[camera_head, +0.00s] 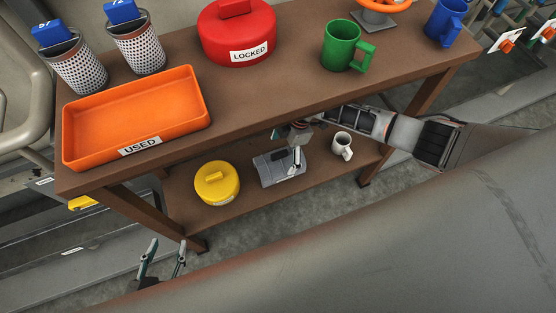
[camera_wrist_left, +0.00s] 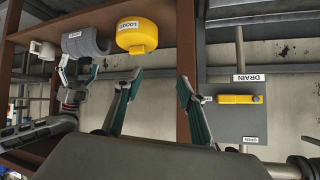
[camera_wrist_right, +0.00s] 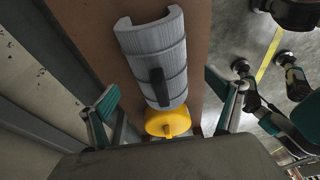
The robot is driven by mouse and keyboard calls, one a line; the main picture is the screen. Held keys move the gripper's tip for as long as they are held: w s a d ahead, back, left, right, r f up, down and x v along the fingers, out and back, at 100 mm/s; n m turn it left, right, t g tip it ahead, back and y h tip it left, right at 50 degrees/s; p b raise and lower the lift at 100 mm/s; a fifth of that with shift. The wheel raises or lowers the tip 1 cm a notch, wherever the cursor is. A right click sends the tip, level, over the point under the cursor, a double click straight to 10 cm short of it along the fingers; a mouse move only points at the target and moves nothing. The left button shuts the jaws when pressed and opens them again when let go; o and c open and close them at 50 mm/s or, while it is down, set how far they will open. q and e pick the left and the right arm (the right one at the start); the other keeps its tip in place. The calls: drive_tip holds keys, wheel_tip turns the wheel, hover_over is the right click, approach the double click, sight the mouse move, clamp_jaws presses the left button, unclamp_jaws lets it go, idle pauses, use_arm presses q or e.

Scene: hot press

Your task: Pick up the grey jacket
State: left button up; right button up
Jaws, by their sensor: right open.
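The grey jacket (camera_head: 268,177) is a half-round ribbed shell with a dark handle, lying on the table's lower shelf. It fills the upper middle of the right wrist view (camera_wrist_right: 150,50) and also shows in the left wrist view (camera_wrist_left: 86,42). My right gripper (camera_head: 292,145) is at the jacket, partly covering it in the head view. My left gripper (camera_head: 164,252) is open and empty, low in front of the table's left end.
A yellow locked cover (camera_head: 217,184) sits left of the jacket and a white mug (camera_head: 342,146) right of it. The tabletop above (camera_head: 270,95) holds an orange tray (camera_head: 190,113), a red locked cover (camera_head: 237,40) and a green mug (camera_head: 342,50). Table legs flank the shelf.

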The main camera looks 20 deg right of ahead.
sight(280, 159)
drive_tip(key=shift+b+x, duration=0.3)
drive_tip(key=shift+x, duration=0.85)
drive_tip(key=shift+s+a+f, duration=0.1)
drive_tip(key=shift+a+f, duration=0.15)
drive_tip(key=shift+f, duration=0.25)
drive_tip(key=b+x, duration=0.2)
drive_tip(key=x, duration=0.1)
drive_tip(key=shift+s+a+f, duration=0.1)
drive_tip(key=shift+a+f, duration=0.15)
drive_tip(key=shift+f, duration=0.1)
drive_tip(key=shift+a+f, duration=0.1)
drive_tip(key=shift+f, duration=0.2)
drive_tip(key=shift+w+r, duration=0.25)
drive_tip(key=shift+w, duration=0.05)
drive_tip(key=shift+c, duration=0.4)
use_arm(q)
drive_tip(key=shift+w+d, duration=0.4)
drive_tip(key=shift+d, duration=0.2)
use_arm(e)
drive_tip(key=c, duration=1.2)
